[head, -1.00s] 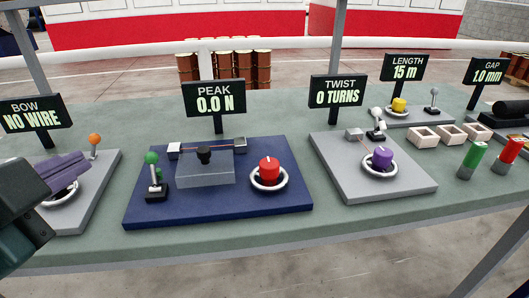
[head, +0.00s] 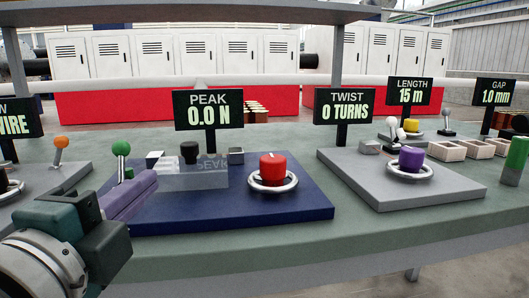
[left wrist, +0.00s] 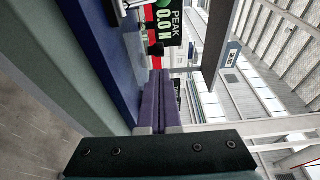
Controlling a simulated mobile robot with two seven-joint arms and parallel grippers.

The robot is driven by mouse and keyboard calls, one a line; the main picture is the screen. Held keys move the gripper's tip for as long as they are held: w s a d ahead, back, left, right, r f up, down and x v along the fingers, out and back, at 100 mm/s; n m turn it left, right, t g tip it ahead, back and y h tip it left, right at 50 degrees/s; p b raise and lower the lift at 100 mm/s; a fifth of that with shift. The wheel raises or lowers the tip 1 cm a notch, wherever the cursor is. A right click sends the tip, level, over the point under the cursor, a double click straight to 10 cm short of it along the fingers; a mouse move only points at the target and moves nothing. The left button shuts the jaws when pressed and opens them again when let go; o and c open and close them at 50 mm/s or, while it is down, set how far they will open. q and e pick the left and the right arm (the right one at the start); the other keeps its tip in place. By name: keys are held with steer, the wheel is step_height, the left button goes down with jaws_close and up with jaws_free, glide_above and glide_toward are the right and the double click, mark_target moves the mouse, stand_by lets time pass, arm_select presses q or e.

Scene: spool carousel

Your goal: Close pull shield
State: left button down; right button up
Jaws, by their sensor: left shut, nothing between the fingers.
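The pull station is a dark blue plate (head: 235,212) below a PEAK sign (head: 208,111) reading 0.0 N. Its clear shield (head: 195,178) is a see-through grey cover with a black knob (head: 189,150) at its top; I cannot tell whether it is fully down. A lever with a green ball (head: 121,149) stands left of it. My left gripper (head: 150,180), with purple fingers, is shut and empty at the plate's left edge, apart from the knob and in front of the lever's base. Its fingers also show in the left wrist view (left wrist: 157,85). My right gripper is not in view.
A red knob in a white ring (head: 273,170) sits right of the shield. The TWIST station's grey plate (head: 400,192) is further right. An orange-ball lever (head: 61,142) stands at the left. Open cream boxes (head: 447,151) and a green cylinder (head: 516,158) are at the right.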

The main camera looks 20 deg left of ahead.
mark_target(185, 151)
arm_select(q)
steer(key=x, duration=0.9)
steer(key=shift+w+a, duration=0.1)
steer(key=shift+w, duration=0.05)
steer(key=shift+w+a, duration=0.1)
steer(key=shift+w, duration=0.3)
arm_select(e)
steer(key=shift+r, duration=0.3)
